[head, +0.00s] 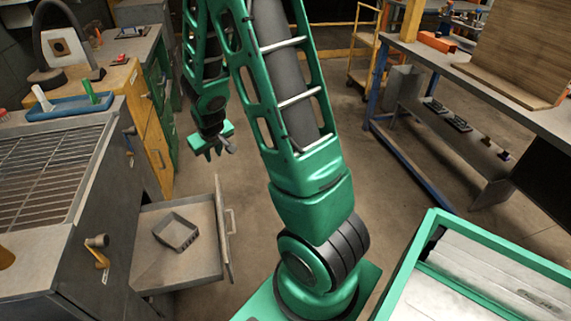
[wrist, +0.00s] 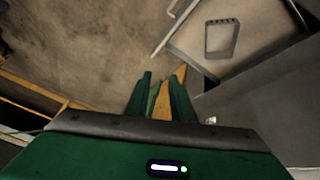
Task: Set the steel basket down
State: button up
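The steel basket (head: 186,243), a small grey square open-topped frame, sits inside an open grey drawer (head: 205,262) at the lower left of the head view. In the wrist view the basket (wrist: 208,40) shows at the upper right, resting on the drawer floor. My gripper (head: 213,148) hangs above and beyond the drawer in the head view, clear of the basket. Its green fingers show in the wrist view (wrist: 162,95), apart and with nothing held between them. The basket stands apart from the fingers.
A grated workbench (head: 40,160) stands at left, with a blue tray (head: 68,107) on it. Yellow cabinet drawers (head: 155,140) are behind the open drawer. A shelved bench (head: 480,90) is at right. A green-rimmed bin (head: 408,262) is at lower right. Floor between is clear.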

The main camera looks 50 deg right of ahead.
jog(key=s+a+r+m+g+y, duration=0.1)
jog(key=s+r, duration=0.4)
jog(key=s, duration=0.6)
jog(key=s+r+m+g+y, duration=0.1)
jog(key=s+r, duration=0.4)
jog(key=s, duration=0.6)
jog(key=s+a+r+m+g, duration=0.1)
jog(key=s+r, duration=0.4)
jog(key=s, duration=0.6)
jog(key=shift+s+a+r+m+g+y, duration=0.35)
jog(key=shift+m+g, duration=0.35)
jog(key=shift+g, duration=0.4)
jog(key=shift+w+f, duration=0.1)
